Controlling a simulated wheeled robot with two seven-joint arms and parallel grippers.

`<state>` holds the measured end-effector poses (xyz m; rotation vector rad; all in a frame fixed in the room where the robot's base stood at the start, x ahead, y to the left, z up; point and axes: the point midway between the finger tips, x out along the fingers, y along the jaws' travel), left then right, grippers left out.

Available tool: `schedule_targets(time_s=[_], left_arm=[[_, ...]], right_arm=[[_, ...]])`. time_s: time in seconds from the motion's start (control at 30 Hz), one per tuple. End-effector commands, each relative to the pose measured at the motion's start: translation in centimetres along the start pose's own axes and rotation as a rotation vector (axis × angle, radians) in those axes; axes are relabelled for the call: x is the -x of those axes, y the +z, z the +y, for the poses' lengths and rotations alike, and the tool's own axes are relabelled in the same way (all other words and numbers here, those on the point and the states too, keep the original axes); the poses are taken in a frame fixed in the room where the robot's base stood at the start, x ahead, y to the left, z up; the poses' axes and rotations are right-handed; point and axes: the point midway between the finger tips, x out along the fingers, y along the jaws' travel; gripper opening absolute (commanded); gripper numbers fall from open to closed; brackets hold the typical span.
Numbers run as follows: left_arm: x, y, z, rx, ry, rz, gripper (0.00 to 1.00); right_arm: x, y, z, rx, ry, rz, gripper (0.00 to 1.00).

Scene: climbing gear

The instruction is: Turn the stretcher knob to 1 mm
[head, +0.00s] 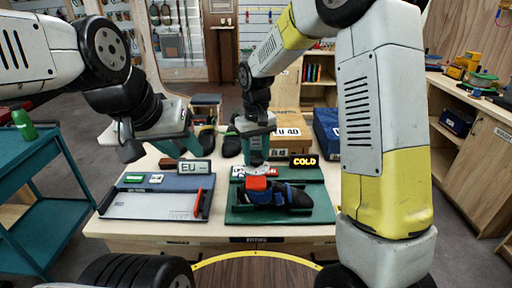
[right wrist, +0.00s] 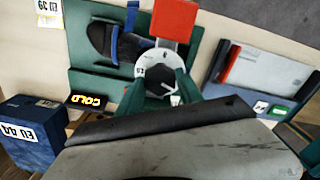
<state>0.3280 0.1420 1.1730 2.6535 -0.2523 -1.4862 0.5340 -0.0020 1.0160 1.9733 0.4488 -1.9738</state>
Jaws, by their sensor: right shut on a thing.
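The stretcher knob (right wrist: 158,72) is a pale round dial with dark marks, seen in the right wrist view. My right gripper (right wrist: 160,95) is shut on it, with a teal finger on each side. In the head view this gripper (head: 256,160) comes down from above and hides most of the knob. A red block (head: 256,183) sits beside the knob. A dark shoe with blue straps (head: 290,196) lies on the green stand (head: 315,212). I cannot read the knob's setting. My left gripper (head: 188,146) hangs above the left tray, and its finger gap is unclear.
A "COLD" sign (head: 304,161) stands behind the shoe. Boxes (head: 288,131) stand at the back. A teal cart (head: 45,200) is at the left.

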Motion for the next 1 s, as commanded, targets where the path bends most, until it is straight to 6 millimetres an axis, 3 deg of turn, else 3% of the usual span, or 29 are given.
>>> schedule_targets(time_s=[1.0], left_arm=[[0.0,0.0,0.0,0.0,0.0,0.0,0.36]], right_arm=[[0.0,-0.08,-0.04,-0.946,-0.001,0.002,0.03]])
